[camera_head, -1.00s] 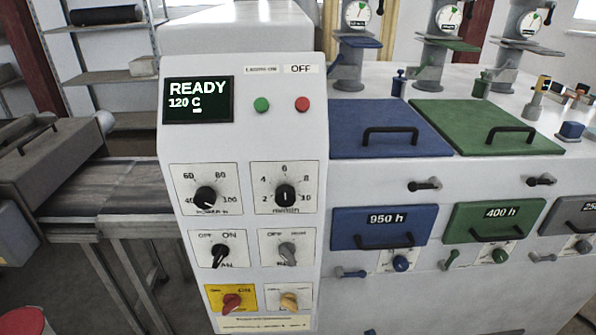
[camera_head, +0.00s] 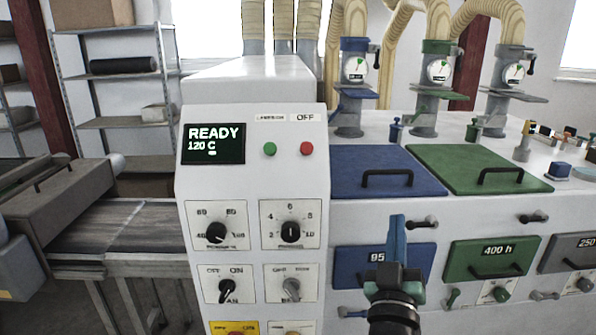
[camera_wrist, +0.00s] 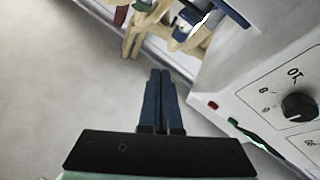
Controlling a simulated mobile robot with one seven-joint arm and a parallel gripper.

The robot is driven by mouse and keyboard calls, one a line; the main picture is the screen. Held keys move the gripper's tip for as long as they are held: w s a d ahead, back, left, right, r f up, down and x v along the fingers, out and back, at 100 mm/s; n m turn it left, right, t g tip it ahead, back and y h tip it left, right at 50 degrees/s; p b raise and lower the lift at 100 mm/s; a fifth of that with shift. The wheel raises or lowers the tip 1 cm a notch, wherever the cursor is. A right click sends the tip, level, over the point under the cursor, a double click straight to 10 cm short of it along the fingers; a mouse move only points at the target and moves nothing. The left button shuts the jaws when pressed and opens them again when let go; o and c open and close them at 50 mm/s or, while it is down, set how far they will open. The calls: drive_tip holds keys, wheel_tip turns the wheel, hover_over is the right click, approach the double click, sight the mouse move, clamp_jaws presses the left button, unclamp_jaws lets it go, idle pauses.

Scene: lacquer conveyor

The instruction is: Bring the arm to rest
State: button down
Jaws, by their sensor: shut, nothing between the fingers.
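My gripper (camera_head: 397,236) stands upright in the lower middle of the head view, with its blue fingers pointing up in front of the blue drawer marked 95 (camera_head: 350,262). It partly hides that drawer's label and handle. In the wrist view my gripper (camera_wrist: 161,78) shows its two fingers side by side and closed, with nothing between them. It looks clear of the machine.
The control panel (camera_head: 255,185) reads READY 120 C, with knobs and green and red buttons. Blue (camera_head: 350,185) and green (camera_head: 450,165) lids lie to its right, with gauges and hoses behind. A conveyor (camera_head: 125,225) runs left, near a shelf (camera_head: 120,75).

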drive_tip(key=s+a+r+m+t, duration=0.1)
drive_tip(key=s+a+r, duration=0.1)
drive_tip(key=r, duration=0.5)
drive_tip(key=s+a+r+m+t, duration=0.1)
drive_tip(key=a+r, duration=0.2)
drive_tip(key=r, duration=0.3)
drive_tip(key=s+a+r+t+y, duration=0.2)
drive_tip(key=s+a+r, duration=0.3)
drive_tip(key=s+r, duration=0.4)
drive_tip(key=s+a+r+t+y, duration=0.1)
drive_tip(key=s+a+r+y, duration=0.2)
drive_tip(key=s+a+r, duration=0.3)
drive_tip(key=s+r, duration=0.4)
drive_tip(key=shift+a+n+t+y, duration=0.2)
drive_tip(key=shift+n+t+y, duration=0.1)
drive_tip(key=shift+t+y, duration=0.1)
